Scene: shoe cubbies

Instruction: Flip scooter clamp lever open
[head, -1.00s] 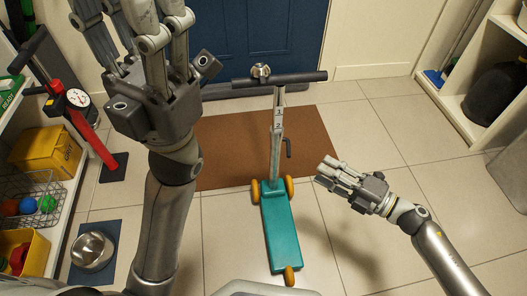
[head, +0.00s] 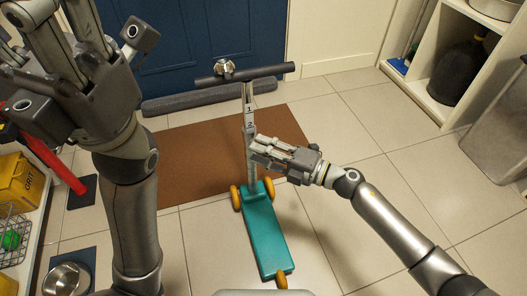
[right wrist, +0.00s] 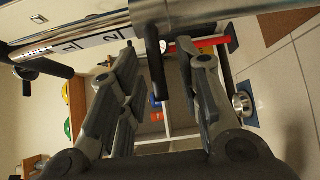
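The teal scooter (head: 265,235) stands upright on the tiles, with a dark handlebar (head: 275,71) and a silver stem (head: 249,112) numbered 1 and 2. The stem crosses the top of the right wrist view (right wrist: 140,32). The black clamp lever (right wrist: 157,62) sticks down from the stem there, between the spread fingers of my right gripper (right wrist: 158,98), with gaps on both sides. In the head view my right gripper (head: 260,150) is at the stem's right side and hides the lever. My left gripper (head: 62,38) is raised at upper left, fingers apart and empty, tips cut off.
A brown mat (head: 190,160) lies behind the scooter before the blue door (head: 210,45). A shelf with a black bag (head: 458,72) stands at right. A red pump (head: 45,155), yellow bin (head: 18,185) and metal bowl (head: 68,280) are at left. Tiles around the scooter are clear.

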